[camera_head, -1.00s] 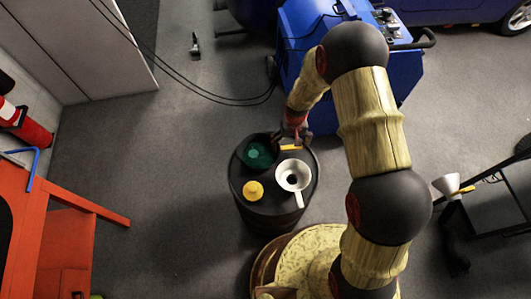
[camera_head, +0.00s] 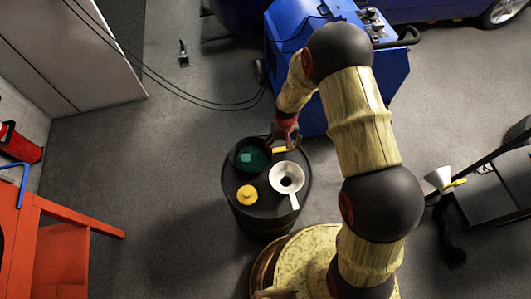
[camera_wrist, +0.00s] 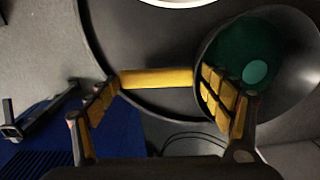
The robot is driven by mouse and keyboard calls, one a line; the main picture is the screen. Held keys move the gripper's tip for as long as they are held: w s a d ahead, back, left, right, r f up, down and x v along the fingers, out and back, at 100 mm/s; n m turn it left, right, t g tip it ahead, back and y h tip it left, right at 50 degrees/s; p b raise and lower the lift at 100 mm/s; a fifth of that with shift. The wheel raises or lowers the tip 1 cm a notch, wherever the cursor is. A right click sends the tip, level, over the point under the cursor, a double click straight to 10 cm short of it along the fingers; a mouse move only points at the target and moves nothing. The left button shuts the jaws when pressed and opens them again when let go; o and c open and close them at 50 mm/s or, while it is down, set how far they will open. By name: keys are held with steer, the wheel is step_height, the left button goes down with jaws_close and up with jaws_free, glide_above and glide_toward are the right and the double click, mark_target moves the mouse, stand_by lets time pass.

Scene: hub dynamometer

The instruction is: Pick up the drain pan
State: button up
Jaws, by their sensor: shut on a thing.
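The drain pan (camera_head: 238,159) is a dark round pan with green inside, on top of the black drum at its back left. It also shows in the wrist view at the right (camera_wrist: 290,28). A yellow bar (camera_head: 280,149) reaches its side and lies between my fingers in the wrist view (camera_wrist: 157,78). My gripper (camera_head: 283,144) is low at the back of the drum top, shut on the pan at this bar. In the wrist view my gripper (camera_wrist: 165,95) has its right finger overlapping the pan's wall. I cannot tell whether the pan is clear of the drum.
The drum (camera_head: 265,222) also bears a white funnel (camera_head: 298,190) and a yellow cap (camera_head: 247,194). A blue machine (camera_head: 312,119) stands close behind.

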steer(key=shift+r+p, duration=0.75)
steer(key=shift+r, duration=0.6)
steer(key=shift+s+a+r+p, duration=0.2)
steer(key=shift+s+r+p, duration=0.6)
steer(key=shift+s+r, duration=1.2)
steer(key=shift+s+a+r+p, duration=0.15)
steer(key=shift+s+r+p, duration=1)
steer(key=shift+s, duration=1.4)
steer(key=shift+s+a+r+p, duration=0.2)
steer(key=shift+s+r+p, duration=0.3)
steer(key=shift+s+r, duration=1.65)
steer(key=shift+s+f, duration=0.15)
steer(key=shift+s, duration=0.1)
